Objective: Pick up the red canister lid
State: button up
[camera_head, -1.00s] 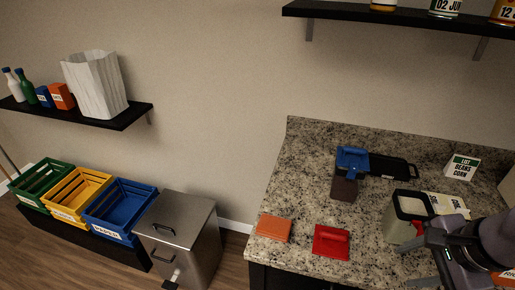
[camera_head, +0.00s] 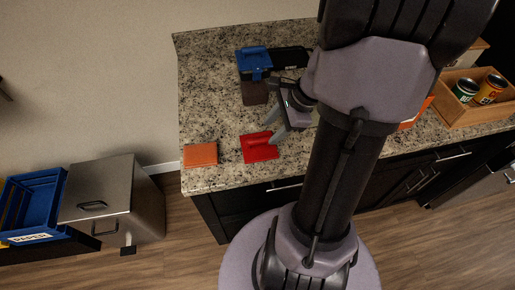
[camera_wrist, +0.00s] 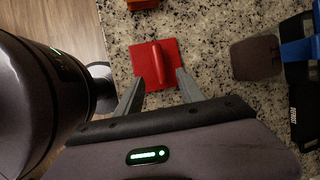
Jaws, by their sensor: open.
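The red canister lid (camera_head: 258,152) lies flat on the granite counter near its front edge. It is square, with a raised red bar handle. In the wrist view the lid (camera_wrist: 144,66) is just beyond my fingertips, with its handle upright in the picture and lined up between them. My gripper (camera_head: 273,126) is open and empty at the lid's right side in the head view; the wrist view shows my gripper's fingers (camera_wrist: 160,80) spread on either side of the handle's near end. Whether they touch the lid cannot be told.
An orange block (camera_head: 201,155) lies left of the lid. A wooden crate (camera_head: 470,117) with cans is at right. A steel bin (camera_head: 112,195) stands on the floor at left.

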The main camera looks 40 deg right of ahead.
aim_at(262, 138)
jog(key=b+x, duration=0.3)
jog(key=x, duration=0.3)
jog(key=shift+a, duration=0.2)
jog(key=shift+r, duration=0.2)
jog(key=shift+c, duration=0.3)
grip_shut()
